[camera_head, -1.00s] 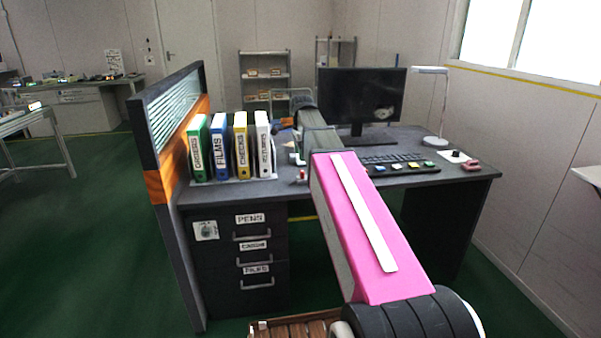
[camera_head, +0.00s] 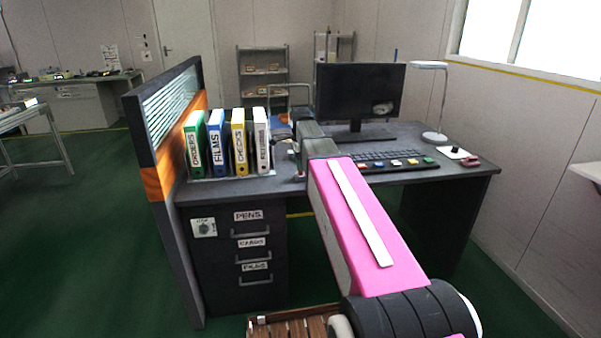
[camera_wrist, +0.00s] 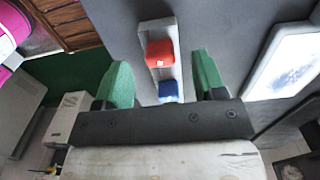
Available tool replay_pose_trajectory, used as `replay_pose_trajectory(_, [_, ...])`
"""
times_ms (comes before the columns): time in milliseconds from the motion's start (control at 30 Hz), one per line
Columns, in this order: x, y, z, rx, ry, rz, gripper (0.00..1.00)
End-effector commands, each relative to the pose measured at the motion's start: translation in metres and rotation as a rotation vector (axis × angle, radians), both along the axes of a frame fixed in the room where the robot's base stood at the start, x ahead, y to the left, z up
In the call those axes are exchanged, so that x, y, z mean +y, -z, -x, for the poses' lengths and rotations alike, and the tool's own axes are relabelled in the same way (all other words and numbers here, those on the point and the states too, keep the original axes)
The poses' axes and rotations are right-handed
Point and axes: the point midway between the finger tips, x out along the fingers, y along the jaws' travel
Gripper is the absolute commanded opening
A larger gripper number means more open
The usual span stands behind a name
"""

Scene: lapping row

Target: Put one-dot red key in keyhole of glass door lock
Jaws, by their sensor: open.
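A red block-like key top (camera_wrist: 160,53) with a small white mark sits on a narrow pale holder (camera_wrist: 146,30) in the wrist view. The mark is too small to read as one dot for sure. A blue key top (camera_wrist: 168,91) sits on the same holder, nearer the palm. My gripper (camera_wrist: 160,64) is open, with one green finger on each side of the red key top and a gap on both sides. In the head view my arm reaches over the desk and mostly hides the gripper and keys. I cannot make out the glass door lock or its keyhole.
The dark desk (camera_head: 235,190) carries upright binders (camera_head: 240,142) at left, a monitor (camera_head: 360,92), a keyboard (camera_head: 385,155) and a white lamp (camera_head: 443,100). A partition (camera_head: 165,130) borders its left end. A white-framed panel (camera_wrist: 288,62) lies right of my gripper.

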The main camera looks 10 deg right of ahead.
Motion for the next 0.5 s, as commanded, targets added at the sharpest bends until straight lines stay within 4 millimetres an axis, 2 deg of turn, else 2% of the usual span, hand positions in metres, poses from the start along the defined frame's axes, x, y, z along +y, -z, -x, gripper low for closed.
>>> replay_pose_trajectory(100, [-0.001, 0.018, 0.001, 0.002, 0.000, 0.000, 0.64])
replay_pose_trajectory(200, [-0.001, 0.027, 0.000, 0.000, 0.000, 0.000, 0.64])
replay_pose_trajectory(467, [-0.001, 0.030, 0.000, -0.001, 0.000, 0.000, 0.64])
replay_pose_trajectory(500, [-0.001, 0.030, 0.000, -0.001, 0.000, 0.000, 0.54])
